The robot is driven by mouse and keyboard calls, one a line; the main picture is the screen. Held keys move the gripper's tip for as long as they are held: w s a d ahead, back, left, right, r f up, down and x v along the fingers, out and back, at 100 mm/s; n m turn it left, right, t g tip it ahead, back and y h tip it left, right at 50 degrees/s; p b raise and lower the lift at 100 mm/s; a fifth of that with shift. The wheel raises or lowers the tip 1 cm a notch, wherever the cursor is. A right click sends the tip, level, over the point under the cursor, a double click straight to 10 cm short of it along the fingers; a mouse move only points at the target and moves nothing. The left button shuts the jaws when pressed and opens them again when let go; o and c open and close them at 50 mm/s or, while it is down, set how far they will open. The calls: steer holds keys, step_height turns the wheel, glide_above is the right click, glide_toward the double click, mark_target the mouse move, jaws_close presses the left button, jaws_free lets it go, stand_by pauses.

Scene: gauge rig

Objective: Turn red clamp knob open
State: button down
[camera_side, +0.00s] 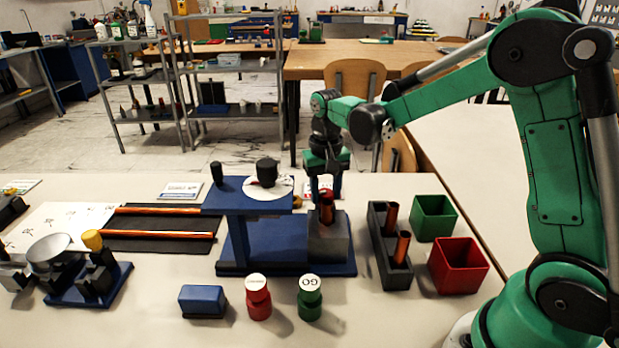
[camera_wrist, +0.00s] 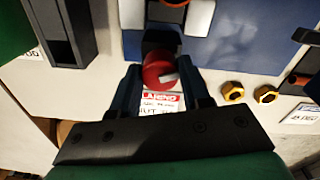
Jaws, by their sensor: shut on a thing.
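The red clamp knob (camera_wrist: 158,68) is round, with a white pointer mark toward the lower right of its face in the wrist view. My gripper (camera_wrist: 163,80) has one dark finger on each side of the knob and is shut on it. In the side view my gripper (camera_side: 324,186) points down behind the grey block (camera_side: 328,240), at the right end of the blue gauge rig (camera_side: 235,258). A copper rod (camera_side: 327,210) stands upright in that block. The knob is mostly hidden there by the rod and my fingers. A red-and-white label (camera_wrist: 160,101) lies beside the knob.
A dark rack (camera_side: 377,240) with copper rods, a green bin (camera_side: 433,217) and a red bin (camera_side: 457,266) stand to the right. Red (camera_side: 258,298) and green GO (camera_side: 310,298) gauges stand in front. Yellow nuts (camera_wrist: 233,93) lie near the knob.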

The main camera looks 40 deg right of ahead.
steer(key=n, duration=1.2)
steer(key=shift+d+n, duration=0.1)
steer(key=shift+n, duration=0.3)
stand_by(0.3)
